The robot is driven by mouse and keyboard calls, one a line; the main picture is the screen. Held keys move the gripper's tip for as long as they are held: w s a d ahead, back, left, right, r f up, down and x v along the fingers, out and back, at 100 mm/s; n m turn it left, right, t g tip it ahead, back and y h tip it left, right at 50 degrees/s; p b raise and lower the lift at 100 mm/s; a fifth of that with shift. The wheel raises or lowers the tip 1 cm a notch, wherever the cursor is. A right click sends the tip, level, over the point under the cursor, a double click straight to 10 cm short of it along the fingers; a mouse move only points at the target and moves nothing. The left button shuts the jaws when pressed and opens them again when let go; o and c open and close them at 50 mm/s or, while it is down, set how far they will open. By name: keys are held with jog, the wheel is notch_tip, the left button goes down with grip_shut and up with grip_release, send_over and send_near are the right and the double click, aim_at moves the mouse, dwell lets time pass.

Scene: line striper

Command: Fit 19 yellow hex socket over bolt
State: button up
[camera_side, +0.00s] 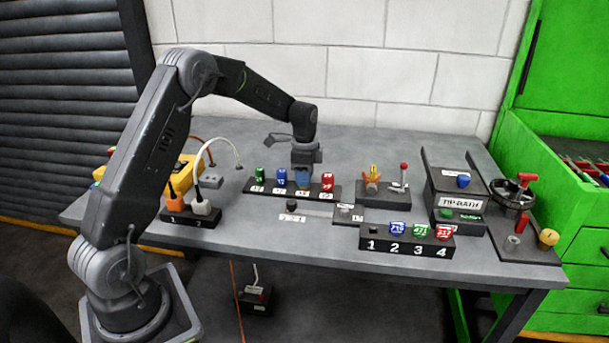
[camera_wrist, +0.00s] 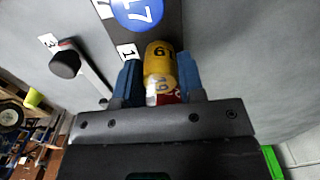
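The yellow socket (camera_wrist: 161,62) marked 19 is between the two blue fingertips of my gripper (camera_wrist: 160,80) in the wrist view. Both fingers appear to press against its sides. In the side view my gripper (camera_side: 303,181) is low over the socket rack (camera_side: 270,188), and the fingers mostly hide the yellow socket. The socket is still at its rack place, between a blue socket (camera_side: 281,177) and a red one (camera_side: 328,181). A small dark bolt-like stub (camera_side: 375,245) stands at position 1 of the front block (camera_side: 405,254).
Blue (camera_side: 397,228), green (camera_side: 420,230) and red (camera_side: 444,232) caps stand at positions 2, 3 and 4 of the front block. A black-knobbed slider (camera_side: 292,206) lies between rack and block. A tip-bath box (camera_side: 458,202) and a valve wheel (camera_side: 510,193) stand at right.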

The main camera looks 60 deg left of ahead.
jog(key=c, duration=0.4)
jog(key=shift+r, duration=0.7)
jog(key=shift+r, duration=2.05)
jog(key=w+d+r+n, duration=0.1)
jog(key=d+r+n, duration=0.2)
jog(key=d, duration=1.2)
jog(key=shift+d+f, duration=0.2)
jog(key=shift+f, duration=2.65)
